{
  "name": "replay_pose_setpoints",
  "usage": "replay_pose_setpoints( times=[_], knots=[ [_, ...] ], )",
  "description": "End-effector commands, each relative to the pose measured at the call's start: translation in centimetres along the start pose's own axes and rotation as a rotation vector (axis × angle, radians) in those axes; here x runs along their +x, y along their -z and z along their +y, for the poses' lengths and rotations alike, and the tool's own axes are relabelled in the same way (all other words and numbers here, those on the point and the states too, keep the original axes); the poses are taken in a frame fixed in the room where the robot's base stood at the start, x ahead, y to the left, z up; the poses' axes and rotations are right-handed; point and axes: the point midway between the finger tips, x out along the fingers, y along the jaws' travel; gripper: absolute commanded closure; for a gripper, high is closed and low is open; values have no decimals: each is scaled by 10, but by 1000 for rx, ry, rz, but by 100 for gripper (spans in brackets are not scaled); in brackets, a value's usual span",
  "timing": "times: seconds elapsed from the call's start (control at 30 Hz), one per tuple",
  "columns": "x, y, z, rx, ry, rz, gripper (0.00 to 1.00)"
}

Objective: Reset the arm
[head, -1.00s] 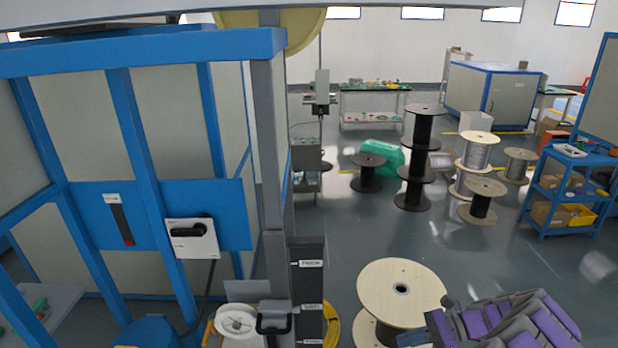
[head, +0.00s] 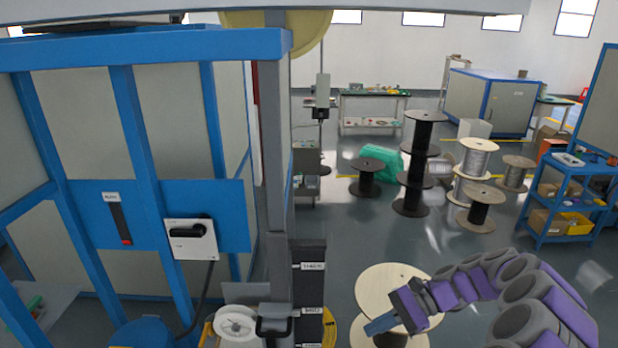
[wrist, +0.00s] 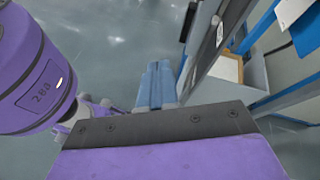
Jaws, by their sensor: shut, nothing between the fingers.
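My arm, purple and grey, reaches in from the lower right of the head view. My gripper (head: 381,323) has blue fingers and points left, in front of a large wooden spool (head: 372,288) on the floor. Its fingers are shut with nothing between them. In the wrist view the blue fingers of my gripper (wrist: 155,85) lie side by side over grey floor. I cannot tell from the head view how far the gripper is from the spool.
A blue-framed machine enclosure (head: 125,215) with a black-handled switch (head: 190,238) fills the left. A stack of black spools (head: 417,165) stands farther back. A blue shelf cart (head: 568,200) stands at the right. Open floor lies between spools and cart.

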Motion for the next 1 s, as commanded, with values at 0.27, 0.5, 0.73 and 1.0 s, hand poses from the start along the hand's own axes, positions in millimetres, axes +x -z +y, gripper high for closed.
replay_pose_setpoints(
  times=[0.27,0.5,0.73,1.0],
  knots=[
    [39,-89,16,-271,-200,86,100],
    [65,-141,56,-472,-376,198,100],
    [78,-169,108,-629,-542,323,100],
    [76,-180,176,-767,-729,489,100]
  ],
)
